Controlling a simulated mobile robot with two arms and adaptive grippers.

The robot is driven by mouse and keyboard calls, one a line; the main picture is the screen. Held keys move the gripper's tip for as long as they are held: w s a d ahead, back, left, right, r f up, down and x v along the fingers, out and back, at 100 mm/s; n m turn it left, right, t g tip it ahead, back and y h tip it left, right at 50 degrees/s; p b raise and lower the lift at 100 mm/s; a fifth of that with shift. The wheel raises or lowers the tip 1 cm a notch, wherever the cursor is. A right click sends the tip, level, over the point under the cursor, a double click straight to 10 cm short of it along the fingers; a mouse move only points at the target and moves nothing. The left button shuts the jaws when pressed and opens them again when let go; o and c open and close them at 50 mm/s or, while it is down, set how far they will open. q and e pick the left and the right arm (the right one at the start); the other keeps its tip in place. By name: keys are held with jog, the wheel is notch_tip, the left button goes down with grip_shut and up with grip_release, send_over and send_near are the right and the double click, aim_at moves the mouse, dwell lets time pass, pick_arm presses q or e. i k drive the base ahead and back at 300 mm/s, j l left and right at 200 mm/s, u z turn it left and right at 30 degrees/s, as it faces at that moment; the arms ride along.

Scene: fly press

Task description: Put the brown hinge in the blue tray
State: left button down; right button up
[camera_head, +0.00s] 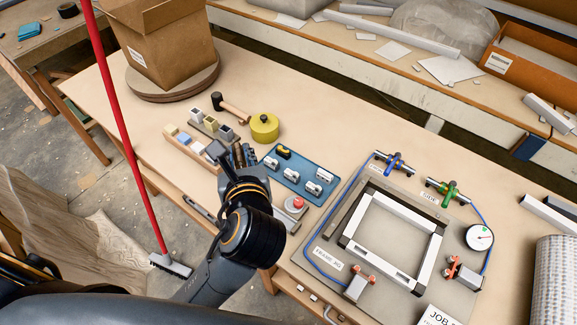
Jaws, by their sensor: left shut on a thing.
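The blue tray (281,161) lies flat on the workbench, near the middle of the view. It holds several small white pieces and a yellow-and-black piece. My left gripper (241,154) points away from me, just left of the tray and beside a row of small blocks. My right gripper is not in view.
A cardboard box (165,50) stands at the back left. A clamping fixture with a square frame (350,228) fills the right of the bench.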

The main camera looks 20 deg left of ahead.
aim_at(304, 167)
jog(key=i+j, duration=0.1)
jog(key=j, duration=0.3)
jog(key=i+j+z, duration=0.15)
jog(key=j, duration=0.2)
jog(key=i+j, duration=0.1)
jog(key=j, duration=0.3)
jog(key=i+j+z, duration=0.1)
jog(key=j, duration=0.3)
jog(key=z, duration=1.05)
